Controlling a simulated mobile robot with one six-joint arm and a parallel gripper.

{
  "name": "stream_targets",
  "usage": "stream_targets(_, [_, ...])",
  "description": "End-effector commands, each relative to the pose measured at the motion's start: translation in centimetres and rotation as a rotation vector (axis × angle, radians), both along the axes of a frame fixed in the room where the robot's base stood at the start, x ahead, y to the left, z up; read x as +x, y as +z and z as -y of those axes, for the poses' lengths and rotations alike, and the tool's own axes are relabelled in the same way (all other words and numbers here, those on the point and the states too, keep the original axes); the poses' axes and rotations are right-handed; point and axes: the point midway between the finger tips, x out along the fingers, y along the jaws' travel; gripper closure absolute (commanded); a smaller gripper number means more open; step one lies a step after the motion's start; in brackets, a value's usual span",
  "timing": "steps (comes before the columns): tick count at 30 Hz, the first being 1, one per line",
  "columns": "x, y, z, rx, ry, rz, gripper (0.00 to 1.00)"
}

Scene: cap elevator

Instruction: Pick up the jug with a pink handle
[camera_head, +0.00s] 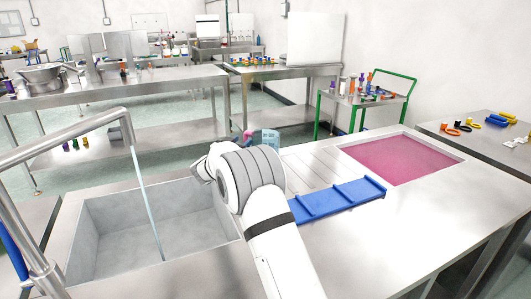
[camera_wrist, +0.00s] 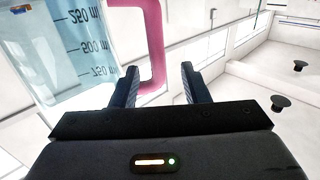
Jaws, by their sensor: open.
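The jug (camera_wrist: 75,50) is clear and bluish with dark volume marks, and it fills the upper left of the wrist view. Its pink handle (camera_wrist: 152,40) reaches down between the two dark fingers of my gripper (camera_wrist: 160,78). The fingers are open, one on each side of the handle, with a gap showing on the right side. In the head view the jug (camera_head: 269,137) shows just above my arm's wrist, with a bit of the pink handle (camera_head: 247,136) at its left. My gripper's fingers are hidden behind my arm there.
A steel sink basin (camera_head: 150,225) with a tall tap lies left of my arm. A blue tray-like strip (camera_head: 340,198) and a pink-filled basin (camera_head: 400,158) are on the right of the counter. A green-framed cart (camera_head: 365,100) stands behind. Bare counter lies at the front right.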

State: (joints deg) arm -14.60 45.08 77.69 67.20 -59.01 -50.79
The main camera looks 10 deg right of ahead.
Motion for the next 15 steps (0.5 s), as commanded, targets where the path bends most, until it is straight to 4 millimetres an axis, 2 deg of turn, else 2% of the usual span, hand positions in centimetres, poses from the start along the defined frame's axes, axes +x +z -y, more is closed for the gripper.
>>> stream_targets(4, [1.08, 0.0, 0.91, 0.0, -0.001, 0.0, 0.58])
stream_targets(11, [1.18, -0.04, 0.92, 0.0, 0.001, -0.001, 0.58])
stream_targets(15, [1.17, -0.04, 0.9, 0.001, 0.001, -0.001, 0.69])
